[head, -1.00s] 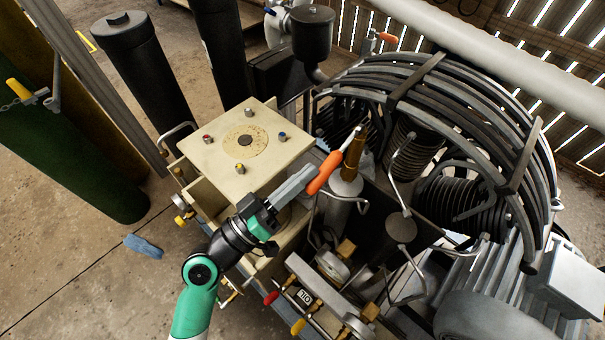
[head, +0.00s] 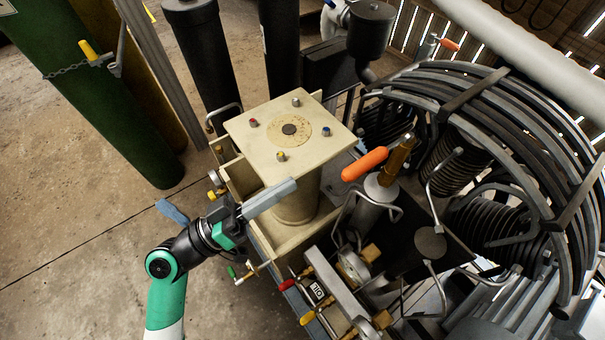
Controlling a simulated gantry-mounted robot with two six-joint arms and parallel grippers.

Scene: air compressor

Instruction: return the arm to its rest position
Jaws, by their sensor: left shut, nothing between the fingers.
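My left gripper (head: 292,187) comes in from the lower left on a green and white arm. Its pale grey fingers are shut together and hold nothing. The fingertips appear in front of the column under the cream top plate (head: 255,118). The orange handle (head: 364,164) lies up and to the right of the fingertips, beside a brass fitting (head: 398,158) on a grey cylinder. A clear gap shows between the fingers and this handle. My right gripper is not in view.
The black coiled tubes (head: 490,110) of the compressor fill the right side. Gauges and valves with red and yellow handles (head: 308,317) stand low in the middle. A green cylinder (head: 95,95) stands at the upper left. The concrete floor (head: 70,250) is open at lower left.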

